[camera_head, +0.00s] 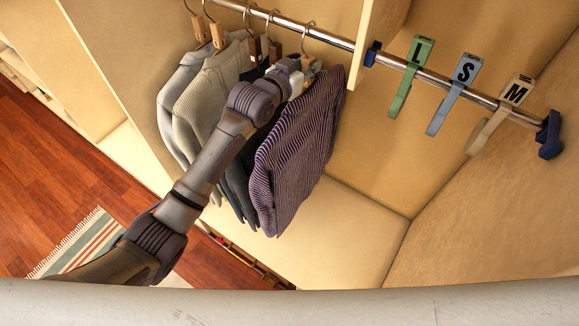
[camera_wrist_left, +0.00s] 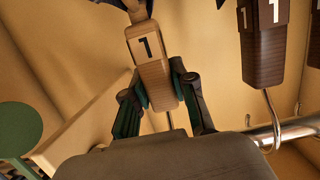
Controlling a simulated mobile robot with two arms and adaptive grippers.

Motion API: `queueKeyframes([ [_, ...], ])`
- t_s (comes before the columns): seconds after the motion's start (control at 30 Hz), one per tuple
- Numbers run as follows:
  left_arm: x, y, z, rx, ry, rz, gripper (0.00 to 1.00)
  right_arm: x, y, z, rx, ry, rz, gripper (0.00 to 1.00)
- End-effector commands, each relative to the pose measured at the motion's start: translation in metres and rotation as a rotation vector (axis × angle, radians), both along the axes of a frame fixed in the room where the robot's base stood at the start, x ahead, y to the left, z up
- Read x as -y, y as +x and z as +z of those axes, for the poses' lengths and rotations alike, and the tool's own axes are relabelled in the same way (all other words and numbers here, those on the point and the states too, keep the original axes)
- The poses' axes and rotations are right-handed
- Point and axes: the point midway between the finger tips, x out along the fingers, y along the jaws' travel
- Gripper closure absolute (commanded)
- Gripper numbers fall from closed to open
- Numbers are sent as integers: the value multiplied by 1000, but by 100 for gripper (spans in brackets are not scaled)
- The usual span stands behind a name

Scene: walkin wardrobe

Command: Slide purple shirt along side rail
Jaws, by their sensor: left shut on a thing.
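The purple striped shirt (camera_head: 290,155) hangs at the right end of a row of garments on the metal side rail (camera_head: 330,38). Its hanger hook (camera_head: 307,38) is over the rail. My left gripper (camera_head: 300,78) is at the top of this shirt, partly hidden by my own arm. In the left wrist view, my left gripper (camera_wrist_left: 162,90) has its two fingers on either side of a light wooden hanger block (camera_wrist_left: 152,65) marked 1, and is shut on it. The rail also shows in the left wrist view (camera_wrist_left: 285,132). My right gripper is not in view.
Grey and cream garments (camera_head: 205,95) hang close to the left. A wooden divider (camera_head: 375,35) stands just right of the shirt. Beyond it, green L (camera_head: 410,75), blue S (camera_head: 455,92) and beige M (camera_head: 500,113) tags hang on the rail. A dark hanger block (camera_wrist_left: 262,45) shows close by.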

Motion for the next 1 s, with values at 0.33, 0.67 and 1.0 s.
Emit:
queueKeyframes([
  [0.33,19,-12,3,2,-4,-2,100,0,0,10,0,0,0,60],
  [0.67,35,-23,3,4,-4,-1,100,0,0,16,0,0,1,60],
  [1.0,51,-33,3,4,-4,-1,100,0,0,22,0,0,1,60],
])
